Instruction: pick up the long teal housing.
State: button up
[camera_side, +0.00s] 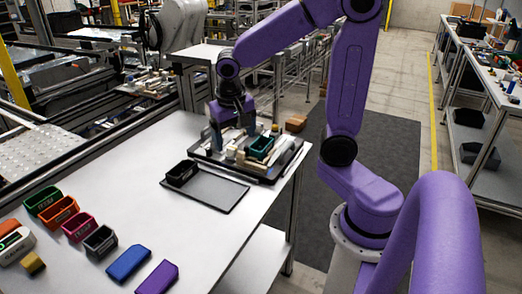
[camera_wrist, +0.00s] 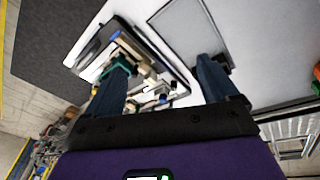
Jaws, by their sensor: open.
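The teal housing (camera_side: 260,147) is an open-topped, box-like part seated on the dark pallet fixture (camera_side: 205,158) in the side view, towards its right half. In the wrist view a teal part (camera_wrist: 118,62) shows beside the tip of the left finger and is partly hidden by it. My gripper (camera_side: 233,138) is above the left-back part of the fixture, left of the teal housing in the side view. In the wrist view my gripper (camera_wrist: 163,62) has its two fingers wide apart with nothing clamped between them. I cannot tell whether a finger touches the fixture parts.
Beige blocks crowd the fixture around the teal housing. A dark tray (camera_side: 215,195) with a small black bin (camera_side: 181,173) lies in front. The table between is clear.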

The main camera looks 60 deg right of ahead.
jog(key=w+d+m+h, duration=0.1)
jog(key=w+d+m, duration=0.3)
jog(key=d+m, duration=0.25)
jog(key=m+g+h, duration=0.1)
jog(key=m, duration=0.5)
send_near(262, 148)
jog(key=x, duration=0.6)
jog(key=shift+w+f, duration=0.1)
jog(key=c, duration=1.2)
